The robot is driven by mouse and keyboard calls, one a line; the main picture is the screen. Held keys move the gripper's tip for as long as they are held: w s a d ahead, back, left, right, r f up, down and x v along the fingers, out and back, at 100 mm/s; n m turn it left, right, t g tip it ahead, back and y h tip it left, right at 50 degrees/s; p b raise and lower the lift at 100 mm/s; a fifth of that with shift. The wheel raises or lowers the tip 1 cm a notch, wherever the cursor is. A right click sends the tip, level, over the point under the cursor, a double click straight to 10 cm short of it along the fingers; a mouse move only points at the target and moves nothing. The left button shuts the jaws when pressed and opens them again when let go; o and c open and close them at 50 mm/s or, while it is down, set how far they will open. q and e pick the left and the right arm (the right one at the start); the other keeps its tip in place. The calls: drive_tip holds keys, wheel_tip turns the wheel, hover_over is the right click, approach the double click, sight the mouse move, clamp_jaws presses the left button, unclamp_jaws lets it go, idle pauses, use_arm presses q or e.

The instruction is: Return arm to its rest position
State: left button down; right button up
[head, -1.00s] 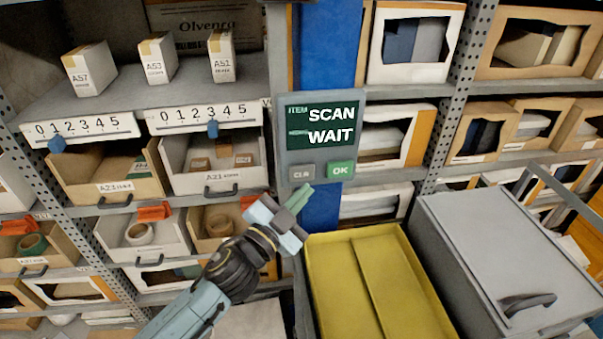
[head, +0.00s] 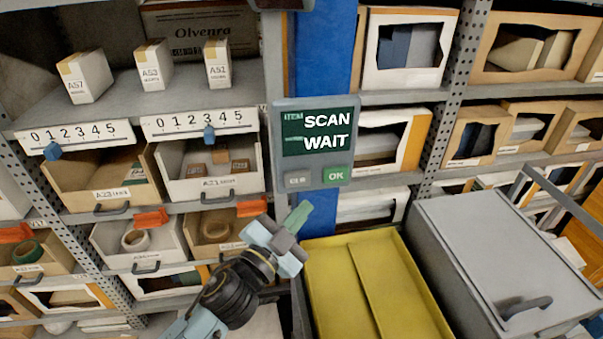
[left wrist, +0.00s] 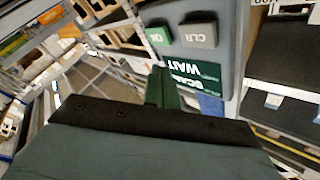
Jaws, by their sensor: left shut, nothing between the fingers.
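My left gripper (head: 297,218) is shut and empty, below the scan panel (head: 315,145) and apart from it in the head view. Its green fingertips also show in the left wrist view (left wrist: 163,88), in front of the panel (left wrist: 196,74). The panel's screen reads SCAN and WAIT, with a grey CLR button (head: 298,179) and a green OK button (head: 337,175) under it. My left arm comes in from the bottom left. My right gripper is not in view.
Open bins (head: 213,190) and shelves stand at the left. A blue post (head: 322,50) rises behind the panel. More racks fill the right.

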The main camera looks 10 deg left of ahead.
use_arm(q)
drive_tip(key=s+a+f+n+g+y, duration=0.2)
drive_tip(key=s+a+f+g, duration=0.1)
drive_tip(key=f, duration=0.9)
drive_tip(key=s+a+f+n+g+y+b, duration=0.1)
drive_tip(key=s+a+f+g+y, duration=0.15)
drive_tip(key=f, duration=1.05)
drive_tip(key=s+a+f+n+g+y, duration=0.1)
drive_tip(key=s+a+f+n+g, duration=0.2)
drive_tip(key=f, duration=0.9)
drive_tip(key=s+a+f+n+g+y+b, duration=0.1)
drive_tip(key=s+a+f+g+y, duration=0.2)
drive_tip(key=s+f, duration=1.05)
drive_tip(key=s+a+f+n+g, duration=0.1)
drive_tip(key=s+f+g, duration=0.1)
drive_tip(key=s, duration=0.8)
drive_tip(key=s+a+f+n+g, duration=0.1)
drive_tip(key=s+f, duration=0.4)
drive_tip(key=s, duration=0.6)
drive_tip(key=shift+s+a+f+g+h+b, duration=0.15)
drive_tip(key=shift+a+f+g+h+b, duration=0.3)
drive_tip(key=shift+g, duration=0.8)
drive_tip(key=shift+a+r, duration=0.15)
drive_tip(key=shift+r, duration=0.05)
